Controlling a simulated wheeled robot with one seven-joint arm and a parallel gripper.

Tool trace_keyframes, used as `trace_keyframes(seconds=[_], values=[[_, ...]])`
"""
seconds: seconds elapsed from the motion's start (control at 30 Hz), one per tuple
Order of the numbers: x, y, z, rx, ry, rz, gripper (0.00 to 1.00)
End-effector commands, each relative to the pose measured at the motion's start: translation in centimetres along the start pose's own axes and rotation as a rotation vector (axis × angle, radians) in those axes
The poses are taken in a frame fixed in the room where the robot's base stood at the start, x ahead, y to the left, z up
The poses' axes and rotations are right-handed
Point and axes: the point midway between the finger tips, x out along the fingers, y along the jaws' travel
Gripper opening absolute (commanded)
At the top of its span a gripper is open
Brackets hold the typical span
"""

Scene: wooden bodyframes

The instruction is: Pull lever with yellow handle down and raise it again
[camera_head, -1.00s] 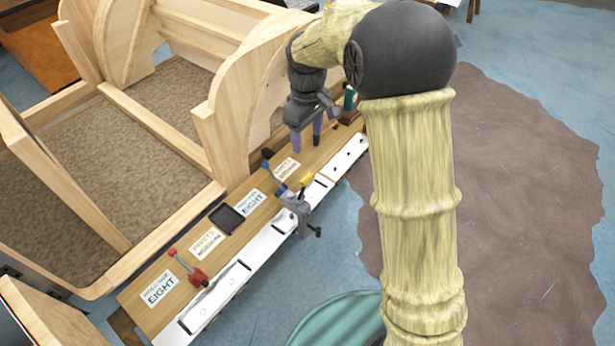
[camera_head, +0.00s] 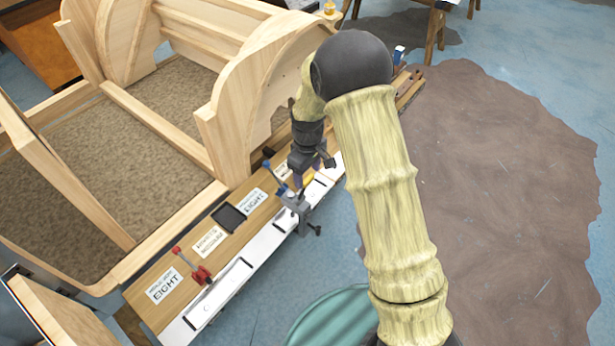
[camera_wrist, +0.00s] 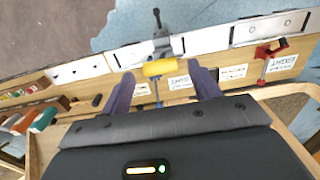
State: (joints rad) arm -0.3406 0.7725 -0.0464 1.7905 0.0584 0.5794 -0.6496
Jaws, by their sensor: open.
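The lever's yellow handle (camera_wrist: 160,67) shows in the wrist view, ahead of and between the two purple fingers of my gripper (camera_wrist: 163,88). The fingers are apart, with nothing held between them. In the head view, my gripper (camera_head: 311,180) is over the rail by the lever, and its wrist partly hides the yellow handle (camera_head: 308,182). The lever's grey clamp-like base (camera_head: 296,203) is on the white rail. Whether a finger touches the handle cannot be told.
A red-handled lever (camera_head: 199,272) stands farther left on the wooden board, near a dark square pad (camera_head: 228,217) and printed labels. A blue-tipped lever (camera_head: 267,165) is close to my gripper. A large wooden frame (camera_head: 222,140) stands behind the board.

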Motion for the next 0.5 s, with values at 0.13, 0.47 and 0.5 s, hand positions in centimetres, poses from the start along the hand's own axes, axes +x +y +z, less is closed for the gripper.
trace_keyframes(seconds=[0.13, 0.47, 0.5], values=[[2.1, -0.1, 0.1, 0.000, -0.003, -0.002, 0.62], [3.9, 0.0, 0.0, 0.000, -0.001, 0.000, 0.62], [3.9, 0.0, 0.0, 0.000, 0.000, 0.000, 0.62]])
